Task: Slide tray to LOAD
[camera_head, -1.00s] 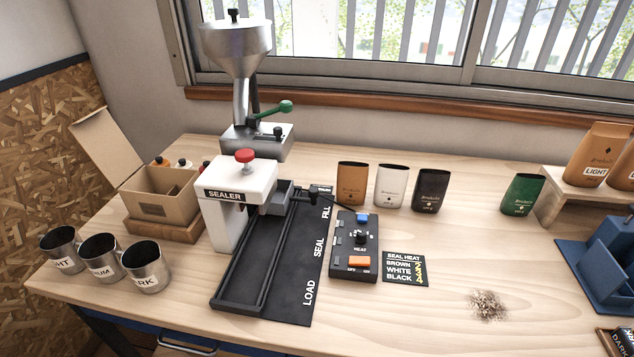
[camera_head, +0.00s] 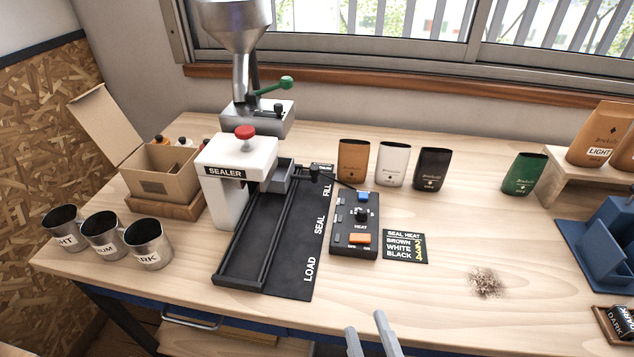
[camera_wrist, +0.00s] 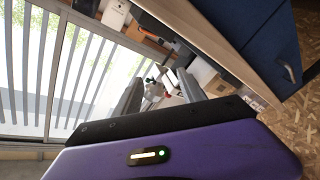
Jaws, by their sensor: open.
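The dark grey tray (camera_head: 283,178) sits at the far end of the black rail track (camera_head: 240,262), near the FILL label (camera_head: 327,190) and beside the white sealer (camera_head: 228,190). A black knob (camera_head: 315,173) on a short arm sticks out at its right. The SEAL label (camera_head: 320,224) is midway, and the LOAD label (camera_head: 310,268) is at the near end. My gripper (camera_head: 366,323) is at the bottom edge of the head view, in front of the table and well apart from the tray. In the wrist view its two fingers (camera_wrist: 161,88) are spread with nothing between them.
A heat control box (camera_head: 355,225) stands right of the track, with a heat card (camera_head: 405,247) beside it. A funnel machine (camera_head: 240,60) stands behind. Metal cups (camera_head: 148,250) are at left, coffee bags (camera_head: 432,168) at back. Table front right of the track is mostly clear.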

